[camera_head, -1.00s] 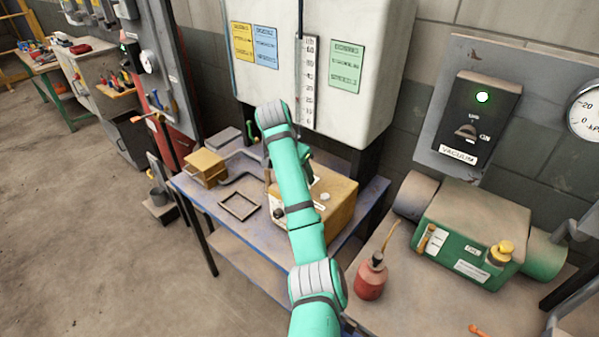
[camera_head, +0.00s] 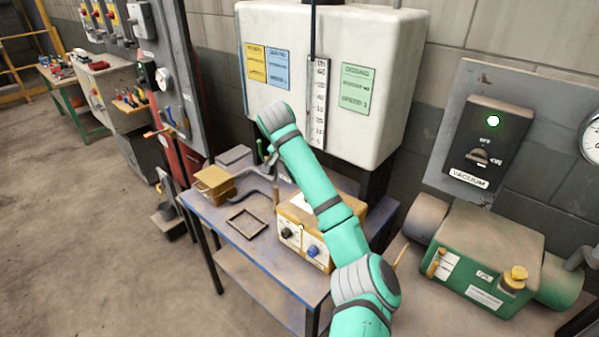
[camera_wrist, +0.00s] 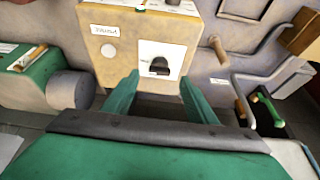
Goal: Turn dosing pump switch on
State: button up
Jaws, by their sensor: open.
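The dosing pump is a tan box (camera_head: 291,212) on the blue-edged table, partly covered by my arm in the head view. A black knob (camera_head: 288,233) and a blue knob (camera_head: 313,251) show on its front. In the wrist view the tan box (camera_wrist: 125,50) carries a white plate with a dark switch (camera_wrist: 159,66). My gripper (camera_wrist: 160,80) is open, its two green fingers apart on either side of the switch in the picture, with nothing between them. I cannot tell the remaining distance or the switch position. The fingers are not clearly seen in the head view.
A white tank (camera_head: 385,70) with a level scale stands behind the pump. A small yellow box (camera_head: 214,184) and an empty frame (camera_head: 247,221) lie left on the table. A green vacuum pump (camera_head: 480,262) is at right, below a vacuum switch box (camera_head: 488,148).

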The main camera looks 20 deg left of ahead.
jog(key=shift+v, duration=2.5)
